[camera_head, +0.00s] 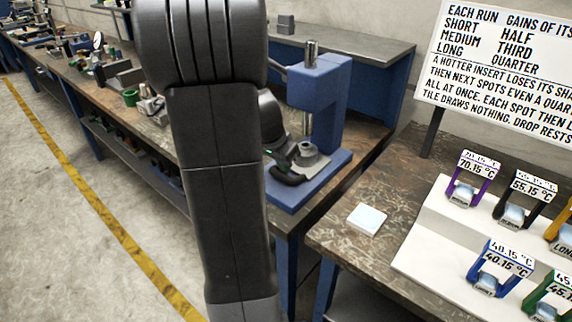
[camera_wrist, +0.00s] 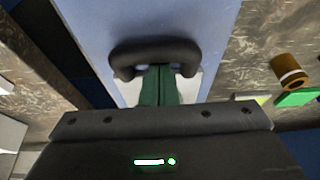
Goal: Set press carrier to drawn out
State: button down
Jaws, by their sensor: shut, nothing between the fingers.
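The blue press (camera_head: 318,105) stands on the workbench behind my arm, with a grey carrier (camera_head: 311,163) low on its base. A black handle (camera_head: 287,175) sticks out from the carrier's front. In the wrist view the handle is a black loop (camera_wrist: 155,54) lying over the blue base (camera_wrist: 215,30). My gripper's green fingers (camera_wrist: 158,85) are shut and empty, with their tips at the handle's open side; I cannot tell if they touch it. My arm hides the gripper's fingers and part of the press's left side in the head view.
A white tile (camera_head: 367,219) lies on the brown bench right of the press. A white stand (camera_head: 440,245) holds several coloured, temperature-labelled pieces, below a text sign (camera_head: 500,70). A gap separates the two benches.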

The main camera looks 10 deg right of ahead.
jog(key=s+a+b, duration=0.1)
jog(key=s+a, duration=0.1)
jog(key=s+a+b, duration=0.1)
jog(key=s+a, duration=0.1)
jog(key=a, duration=0.1)
jog(key=s+a+b, duration=0.1)
jog(key=s+a, duration=0.1)
jog(key=a, duration=0.1)
jog(key=shift+s+a+b, duration=0.15)
jog(key=shift+s+b, duration=0.15)
